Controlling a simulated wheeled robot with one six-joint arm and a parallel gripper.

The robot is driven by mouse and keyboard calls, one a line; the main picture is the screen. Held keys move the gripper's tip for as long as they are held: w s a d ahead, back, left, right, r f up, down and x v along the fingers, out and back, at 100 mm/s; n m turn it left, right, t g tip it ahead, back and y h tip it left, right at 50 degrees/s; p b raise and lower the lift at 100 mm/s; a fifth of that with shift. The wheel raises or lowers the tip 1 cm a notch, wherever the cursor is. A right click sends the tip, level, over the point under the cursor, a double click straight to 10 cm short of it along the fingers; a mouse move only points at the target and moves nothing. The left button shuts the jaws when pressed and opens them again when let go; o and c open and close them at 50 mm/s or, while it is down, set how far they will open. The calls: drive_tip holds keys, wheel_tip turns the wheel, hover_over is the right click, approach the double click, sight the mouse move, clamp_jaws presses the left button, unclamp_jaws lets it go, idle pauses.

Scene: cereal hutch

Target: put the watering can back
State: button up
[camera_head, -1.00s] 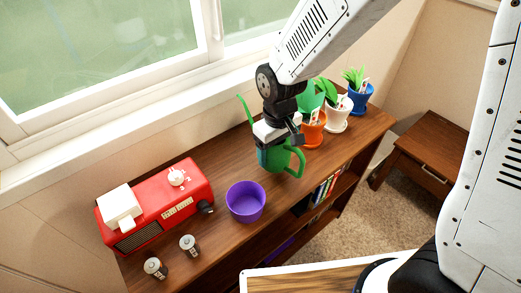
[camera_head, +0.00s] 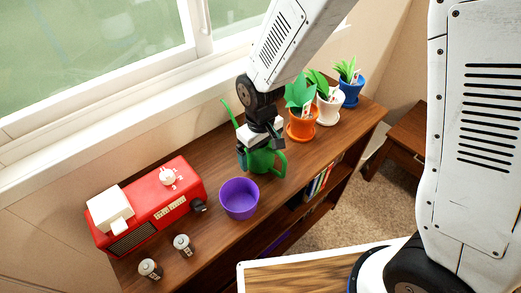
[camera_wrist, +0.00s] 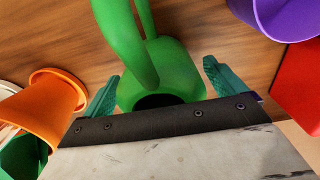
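The green watering can (camera_head: 262,160) is on or just above the wooden hutch top (camera_head: 215,150), upright, between the purple bowl and the orange pot. I cannot tell whether its base touches the wood. Its thin spout points to the back left and its handle faces right. My gripper (camera_head: 258,148) is over the can from above, its teal fingers on either side of the body.
A purple bowl (camera_head: 239,199) stands just in front of the can. A red radio (camera_head: 150,210) and two small jars (camera_head: 183,245) are left. Potted plants in orange (camera_head: 303,127), white (camera_head: 328,112) and blue (camera_head: 351,93) stand right. The window wall is behind.

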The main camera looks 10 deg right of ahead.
drive_tip(key=shift+r, duration=0.1)
wheel_tip(320, 180, up, 12)
drive_tip(key=shift+r, duration=0.1)
idle(0.5)
drive_tip(key=s+d+r+m, duration=0.2)
drive_tip(key=s+d+r, duration=0.1)
drive_tip(key=d+r, duration=0.25)
drive_tip(key=s+d+r+m, duration=0.1)
drive_tip(key=s+d+r, duration=0.3)
drive_tip(key=d, duration=0.3)
drive_tip(key=s+d+r+m, duration=0.1)
drive_tip(key=s+d+m, duration=0.1)
drive_tip(key=s+d, duration=0.2)
drive_tip(key=s+d+r+m+t, duration=0.1)
drive_tip(key=s+d, duration=0.3)
drive_tip(key=s, duration=0.4)
drive_tip(key=shift+s+d+r+m, duration=0.15)
drive_tip(key=shift+s+r+m, duration=0.1)
drive_tip(key=shift+r+m, duration=0.15)
